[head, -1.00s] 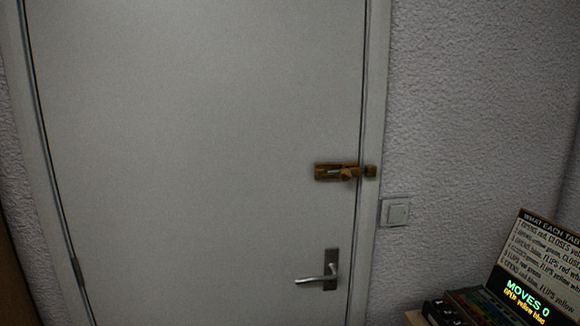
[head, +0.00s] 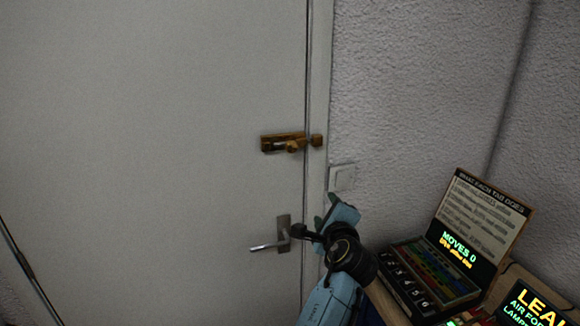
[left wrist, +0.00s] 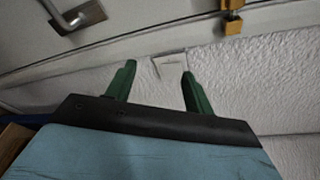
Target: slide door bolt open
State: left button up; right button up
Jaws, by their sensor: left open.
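The brass door bolt (head: 275,144) is mounted on the pale door (head: 150,130), with its knob (head: 291,147) towards the plate's right part. Its brass keeper (head: 316,140) is on the frame, just right of the door gap. Whether the bar reaches into the keeper is too small to tell. My left gripper (head: 327,211) is open and empty, below and right of the bolt, near the door handle and light switch. In the left wrist view its green fingers (left wrist: 157,75) are spread, and brass bolt parts (left wrist: 232,22) show at the top right. My right gripper is not in view.
The metal door handle (head: 283,235) is left of my left gripper. A light switch (head: 342,177) is on the textured wall above it. A box with an open, lettered lid (head: 483,215) and a lit panel (head: 530,308) stand at the lower right.

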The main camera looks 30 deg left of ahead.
aim_at(292, 148)
pick_arm(q)
jog(key=s+a+r+n+g+y, duration=0.1)
jog(key=a+r+y, duration=0.1)
jog(key=r, duration=0.4)
jog(key=s+a+r+y, duration=0.2)
jog(key=r, duration=0.4)
jog(key=p+x, duration=0.3)
jog(key=x, duration=1)
jog(key=shift+w+f, duration=0.1)
jog(key=shift+f, duration=0.15)
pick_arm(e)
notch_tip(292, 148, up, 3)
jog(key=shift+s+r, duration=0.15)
pick_arm(q)
jog(key=shift+c, duration=0.4)
